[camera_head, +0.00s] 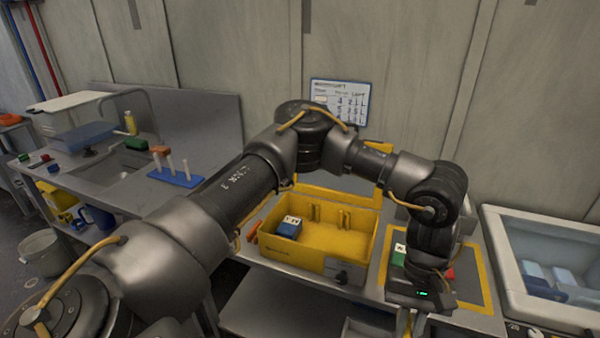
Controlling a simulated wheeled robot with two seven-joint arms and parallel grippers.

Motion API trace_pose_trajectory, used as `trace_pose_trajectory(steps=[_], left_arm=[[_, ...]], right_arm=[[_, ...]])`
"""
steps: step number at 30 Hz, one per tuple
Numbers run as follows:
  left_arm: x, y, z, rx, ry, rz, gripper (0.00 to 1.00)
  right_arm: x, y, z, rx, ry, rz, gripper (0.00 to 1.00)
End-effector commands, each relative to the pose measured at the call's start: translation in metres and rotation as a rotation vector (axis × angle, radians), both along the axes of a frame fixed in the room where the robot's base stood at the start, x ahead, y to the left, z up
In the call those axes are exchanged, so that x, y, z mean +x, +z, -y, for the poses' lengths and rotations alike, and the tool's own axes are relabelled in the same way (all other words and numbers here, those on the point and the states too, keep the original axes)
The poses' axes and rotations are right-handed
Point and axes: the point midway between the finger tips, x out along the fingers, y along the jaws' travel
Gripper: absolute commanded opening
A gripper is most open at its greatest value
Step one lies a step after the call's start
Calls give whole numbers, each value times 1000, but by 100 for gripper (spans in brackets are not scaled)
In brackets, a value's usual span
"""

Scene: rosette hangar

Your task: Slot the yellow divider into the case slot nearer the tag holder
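The open yellow case (353,262) stands on the bench in the middle, its lid raised behind it and partly hidden by my arm. Short yellow upright pieces (315,213) show at its inner back wall; I cannot tell whether they are slot rails or a divider. A dark fitting (345,273) on the front wall, right of centre, may be the tag holder. My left gripper (411,322) points down right of the case, over the front of the bordered mat. My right gripper is out of view.
A blue block with a white label (289,228) sits in the case's left part. A green labelled block (398,257) and a red piece lie on the yellow-bordered mat (477,283). A grey-white bin (520,240) stands at right. My arm spans above the case.

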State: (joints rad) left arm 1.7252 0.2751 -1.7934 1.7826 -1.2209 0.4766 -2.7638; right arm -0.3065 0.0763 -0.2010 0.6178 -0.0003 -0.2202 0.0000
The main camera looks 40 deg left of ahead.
Motion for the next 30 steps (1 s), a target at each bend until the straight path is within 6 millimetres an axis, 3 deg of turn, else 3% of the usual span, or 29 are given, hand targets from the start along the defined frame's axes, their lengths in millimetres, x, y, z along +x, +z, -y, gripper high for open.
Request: trace_pose_trajectory(steps=[1, 4, 8, 15, 19, 24, 30], left_arm=[[16, 17, -7, -5, 160, -5, 0], [49, 32, -24, -6, 511, -5, 0], [90, 48, -59, -2, 968, -2, 0], [147, 72, -157, 2, 1775, 5, 0], [164, 84, -223, 2, 2193, 9, 0], [170, 98, -305, 2, 2656, 12, 0], [165, 107, -366, 2, 2978, 12, 0]], right_arm=[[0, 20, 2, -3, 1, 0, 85], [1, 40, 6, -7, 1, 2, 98], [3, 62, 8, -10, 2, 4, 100], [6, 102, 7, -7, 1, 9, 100], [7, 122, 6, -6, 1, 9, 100], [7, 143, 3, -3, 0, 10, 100], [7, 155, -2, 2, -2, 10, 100]])
